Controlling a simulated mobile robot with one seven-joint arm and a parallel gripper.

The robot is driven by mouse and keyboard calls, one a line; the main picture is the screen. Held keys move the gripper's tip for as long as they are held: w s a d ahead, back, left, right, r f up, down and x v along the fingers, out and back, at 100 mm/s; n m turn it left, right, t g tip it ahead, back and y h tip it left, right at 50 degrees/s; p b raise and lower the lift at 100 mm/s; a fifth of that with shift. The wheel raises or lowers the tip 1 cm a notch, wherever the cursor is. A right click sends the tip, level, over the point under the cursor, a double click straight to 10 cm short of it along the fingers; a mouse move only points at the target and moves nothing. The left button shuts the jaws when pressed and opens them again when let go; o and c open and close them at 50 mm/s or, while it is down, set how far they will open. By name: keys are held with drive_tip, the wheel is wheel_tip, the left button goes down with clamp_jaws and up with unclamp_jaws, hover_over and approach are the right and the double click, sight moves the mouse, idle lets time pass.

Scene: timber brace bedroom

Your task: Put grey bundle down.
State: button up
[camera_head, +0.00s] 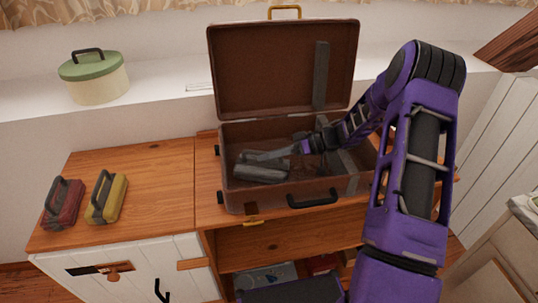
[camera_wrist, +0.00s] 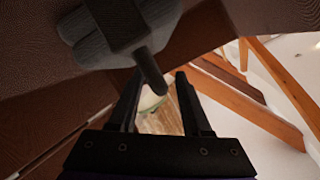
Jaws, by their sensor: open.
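The grey bundle (camera_head: 262,174) lies inside the open brown suitcase (camera_head: 232,200), on the left part of its floor. My gripper (camera_head: 258,157) reaches into the suitcase from the right, with its fingers at the bundle. In the wrist view, the grey bundle (camera_wrist: 90,48) fills the upper left, with a dark band and a dark handle. The handle's end shows between the spread fingers of my gripper (camera_wrist: 160,76). The jaws are open. Whether a finger still touches the handle cannot be told.
A red bundle (camera_head: 63,204) and a yellow bundle (camera_head: 106,198) stand on the wooden cabinet top (camera_head: 160,180) to the left. A green-lidded pot (camera_head: 95,78) is on the white ledge behind. The suitcase lid (camera_head: 270,70) stands raised at the back.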

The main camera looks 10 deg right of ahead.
drive_tip(key=shift+r, duration=0.1)
drive_tip(key=shift+d+r, duration=0.15)
drive_tip(key=p+v, duration=0.1)
drive_tip(key=v, duration=1)
drive_tip(key=shift+d, duration=0.35)
drive_tip(key=shift+r, duration=0.15)
